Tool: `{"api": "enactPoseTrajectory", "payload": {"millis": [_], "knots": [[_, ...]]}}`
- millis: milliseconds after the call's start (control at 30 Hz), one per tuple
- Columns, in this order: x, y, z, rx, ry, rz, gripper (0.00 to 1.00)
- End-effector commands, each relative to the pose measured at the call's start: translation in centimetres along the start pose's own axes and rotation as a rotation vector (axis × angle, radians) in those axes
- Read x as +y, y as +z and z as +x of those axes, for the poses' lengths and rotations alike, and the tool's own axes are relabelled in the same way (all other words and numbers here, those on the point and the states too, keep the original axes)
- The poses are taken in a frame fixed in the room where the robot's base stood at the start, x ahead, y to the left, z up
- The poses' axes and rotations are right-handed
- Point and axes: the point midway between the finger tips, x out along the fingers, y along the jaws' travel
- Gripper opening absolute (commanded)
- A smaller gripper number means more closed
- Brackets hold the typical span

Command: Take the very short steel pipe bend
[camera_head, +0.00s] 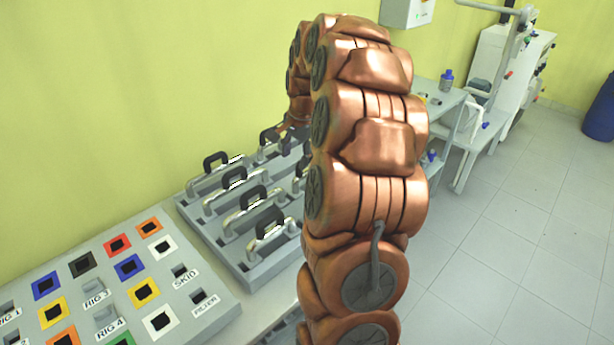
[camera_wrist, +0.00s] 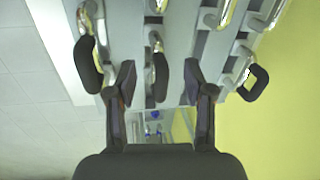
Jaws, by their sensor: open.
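Several chrome steel pipe bends with black handles stand in a grey slotted rack (camera_head: 222,240) in the head view. Among them are a bend at the near edge (camera_head: 268,238) and a bend at the back left (camera_head: 207,182). In the wrist view my gripper (camera_wrist: 164,82) is open, with its two dark fingers apart. The black handle (camera_wrist: 161,78) of one pipe bend (camera_wrist: 155,42) shows between the fingers, seemingly touching neither. I cannot tell for sure which bend is the very short one. In the head view my arm hides part of the rack and most of my gripper.
A grey board (camera_head: 100,262) with coloured square sockets and labels lies left of the rack. Other bends' handles flank the fingers in the wrist view, left (camera_wrist: 88,64) and right (camera_wrist: 254,83). Benches with equipment (camera_head: 440,98) stand behind; the tiled floor (camera_head: 530,220) at right is clear.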

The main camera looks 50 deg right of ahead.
Motion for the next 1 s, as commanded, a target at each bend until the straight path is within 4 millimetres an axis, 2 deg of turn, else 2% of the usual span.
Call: {"api": "enactPoseTrajectory", "payload": {"millis": [33, 100, 200, 667, 1000], "knots": [[0.1, -1.4, 0.2, 0.007, -0.005, 0.040, 0.52], [0.3, -2.6, 0.4, 0.014, -0.009, 0.077, 0.52], [0.4, -3.5, 0.7, 0.019, -0.012, 0.107, 0.52], [0.6, -4.0, 4.0, 0.018, -0.010, 0.111, 0.52], [0.7, -4.5, 8.1, 0.019, -0.012, 0.111, 0.52]]}}
